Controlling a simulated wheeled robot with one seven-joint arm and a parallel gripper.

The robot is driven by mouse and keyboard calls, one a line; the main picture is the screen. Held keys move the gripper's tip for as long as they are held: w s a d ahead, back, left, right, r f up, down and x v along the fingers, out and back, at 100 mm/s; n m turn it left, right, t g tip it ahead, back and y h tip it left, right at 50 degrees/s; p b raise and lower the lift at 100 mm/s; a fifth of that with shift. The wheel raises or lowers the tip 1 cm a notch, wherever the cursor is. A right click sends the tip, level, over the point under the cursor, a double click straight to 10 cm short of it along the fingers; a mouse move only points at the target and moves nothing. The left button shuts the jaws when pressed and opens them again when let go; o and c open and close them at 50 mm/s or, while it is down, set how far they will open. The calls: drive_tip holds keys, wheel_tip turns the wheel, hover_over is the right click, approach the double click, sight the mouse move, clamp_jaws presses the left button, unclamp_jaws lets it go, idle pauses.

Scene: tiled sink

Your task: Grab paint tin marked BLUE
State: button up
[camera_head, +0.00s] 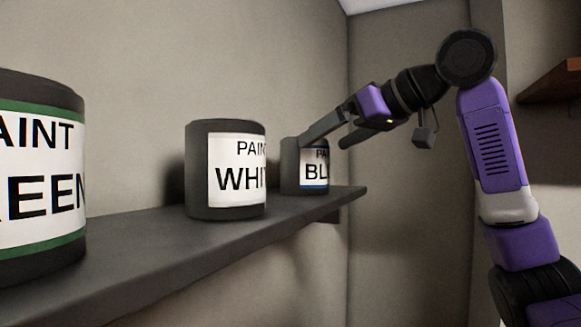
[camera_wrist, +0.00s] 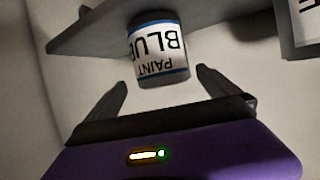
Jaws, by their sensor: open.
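The paint tin marked BLUE (camera_head: 314,175) stands upright near the far end of the dark shelf (camera_head: 150,245). It is dark grey with a white label edged in blue. In the wrist view the BLUE tin (camera_wrist: 160,50) appears upside down, ahead of my gripper (camera_wrist: 162,88) and between the lines of its two fingers. My gripper (camera_head: 322,135) is open, with nothing between its fingers. In the head view one finger overlaps the top of the BLUE tin, hiding part of its label. I cannot tell whether they touch.
A tin marked WHITE (camera_head: 226,170) stands on the shelf left of the BLUE tin. A larger-looking green-banded tin (camera_head: 38,175) is nearer, at the left edge. A wall is behind the shelf. A brown shelf (camera_head: 553,83) is at the upper right.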

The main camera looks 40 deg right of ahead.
sight(305, 157)
drive_tip(key=shift+w, duration=0.4)
drive_tip(key=shift+s+a+f+p+x, duration=0.15)
drive_tip(key=shift+p+x, duration=0.25)
drive_tip(key=shift+x, duration=0.75)
drive_tip(key=shift+f+p+x, duration=0.25)
drive_tip(key=shift+p+x, duration=0.2)
drive_tip(key=shift+x, duration=0.75)
drive_tip(key=shift+s+a+f+p+x, duration=0.1)
drive_tip(key=shift+f+p+x, duration=0.25)
drive_tip(key=shift+x, duration=0.8)
drive_tip(key=shift+r, duration=0.15)
drive_tip(key=c, duration=1.6)
drive_tip(key=shift+r, duration=0.15)
drive_tip(key=shift+c, duration=1.2)
